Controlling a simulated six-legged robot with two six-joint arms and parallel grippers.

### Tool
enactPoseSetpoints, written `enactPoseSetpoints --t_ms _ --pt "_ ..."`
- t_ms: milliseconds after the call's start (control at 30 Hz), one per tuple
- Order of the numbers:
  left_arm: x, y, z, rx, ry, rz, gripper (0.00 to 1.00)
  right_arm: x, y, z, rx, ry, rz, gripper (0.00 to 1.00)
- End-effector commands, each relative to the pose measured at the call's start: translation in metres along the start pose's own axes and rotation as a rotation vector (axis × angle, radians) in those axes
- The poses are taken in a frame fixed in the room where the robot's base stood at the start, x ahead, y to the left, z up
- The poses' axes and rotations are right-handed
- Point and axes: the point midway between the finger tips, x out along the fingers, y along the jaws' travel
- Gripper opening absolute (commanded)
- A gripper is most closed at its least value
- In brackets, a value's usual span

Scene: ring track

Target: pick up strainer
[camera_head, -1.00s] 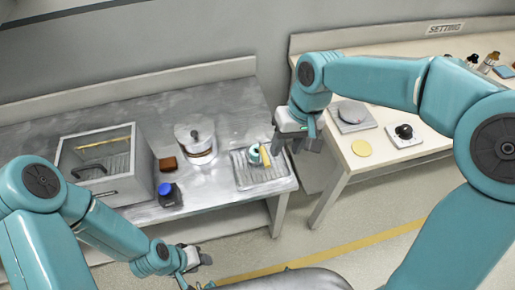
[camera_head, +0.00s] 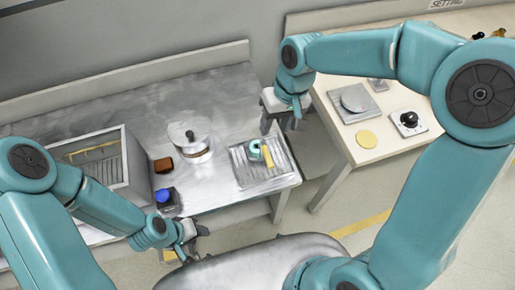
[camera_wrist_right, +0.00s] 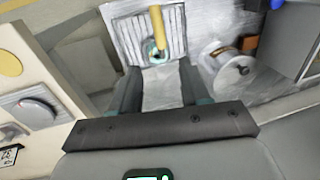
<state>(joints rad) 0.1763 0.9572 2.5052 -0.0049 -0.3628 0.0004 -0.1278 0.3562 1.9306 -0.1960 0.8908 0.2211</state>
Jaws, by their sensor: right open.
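The strainer, a small teal ring with a yellow handle (camera_head: 267,156), lies on a ribbed grey drain tray (camera_head: 240,174) at the right end of the metal counter. In the right wrist view the strainer's yellow handle (camera_wrist_right: 157,20) points up in the picture, with the ring below it. My right gripper (camera_head: 281,125) is open and empty, above the counter's right edge, behind and right of the tray. In the right wrist view the strainer shows beyond the open fingers (camera_wrist_right: 160,78), apart from them. My left gripper (camera_head: 200,231) is low in front of the counter; its jaws are too small to read.
A lidded pot (camera_head: 190,143), a brown block (camera_head: 164,165) and a blue-capped dark jar (camera_head: 164,197) stand left of the tray. A metal basin (camera_head: 134,165) is further left.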

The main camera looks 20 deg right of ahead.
Motion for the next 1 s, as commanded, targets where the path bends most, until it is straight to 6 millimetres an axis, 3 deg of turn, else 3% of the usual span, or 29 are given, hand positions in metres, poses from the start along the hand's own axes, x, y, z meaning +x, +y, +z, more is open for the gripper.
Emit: enactPoseSetpoints --t_ms 200,467,700,1000 --pt "-0.003 0.001 0.000 0.000 0.000 0.000 0.43 0.048 0.000 0.003 -0.001 -0.005 0.000 0.46" --pt "-0.006 0.002 0.000 0.000 0.000 0.000 0.43 0.071 -0.002 0.000 -0.001 -0.003 0.000 0.46" --pt "-0.015 0.005 0.000 0.000 0.000 0.000 0.43 0.108 -0.005 -0.006 0.000 -0.005 0.000 0.46" --pt "-0.015 0.005 0.000 0.000 0.000 0.000 0.43 0.118 -0.005 -0.008 0.000 0.000 0.000 0.46"
